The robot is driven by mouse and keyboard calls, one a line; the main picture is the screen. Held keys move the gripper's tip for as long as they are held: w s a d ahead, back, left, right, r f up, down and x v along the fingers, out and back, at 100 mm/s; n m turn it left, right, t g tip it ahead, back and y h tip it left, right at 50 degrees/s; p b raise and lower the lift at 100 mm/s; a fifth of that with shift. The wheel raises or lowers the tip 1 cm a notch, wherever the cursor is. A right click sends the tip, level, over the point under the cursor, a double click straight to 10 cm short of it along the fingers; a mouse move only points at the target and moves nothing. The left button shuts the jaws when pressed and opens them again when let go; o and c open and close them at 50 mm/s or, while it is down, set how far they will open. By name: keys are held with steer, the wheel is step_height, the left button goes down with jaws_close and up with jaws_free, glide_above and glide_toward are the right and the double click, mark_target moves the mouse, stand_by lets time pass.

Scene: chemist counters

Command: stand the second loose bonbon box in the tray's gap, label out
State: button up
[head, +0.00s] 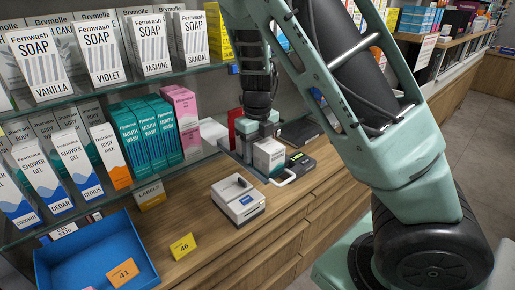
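My gripper (262,142) points down over the far part of the wooden counter. A small pale box (269,156) with blurred print is at its fingers, one of which shows along the box's left side. I cannot tell whether the fingers are closed on it or only around it. No bonbon label can be read, so I cannot tell if this is a bonbon box.
A white-grey desk device (238,199) stands on the counter (205,235) before my gripper. Yellow card 46 (183,246) and orange card 41 (122,273) are nearby. Glass shelves (110,92) with soaps and mouthwash overhang the left.

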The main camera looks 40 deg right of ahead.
steer(key=shift+o, duration=0.9)
step_height(320, 180, up, 12)
steer(key=shift+r+b, duration=0.15)
steer(key=shift+b, duration=0.25)
steer(key=s+a+f+n+g+y, duration=0.1)
steer(key=s+a+f+n, duration=0.3)
steer(key=a+n, duration=0.55)
steer(key=s+a+f+n+y, duration=0.1)
steer(key=s+a+n, duration=0.55)
steer(key=n, duration=0.55)
steer(key=s+a+n, duration=0.4)
steer(key=s+n, duration=0.3)
steer(key=n, duration=0.4)
steer(key=s+a+f+n+t+h, duration=0.1)
steer(key=s+a+n, duration=0.3)
steer(key=n, duration=0.7)
steer(key=shift+s+a+f, duration=0.2)
steer(key=shift+s+a, duration=0.1)
steer(key=shift+s, duration=1.1)
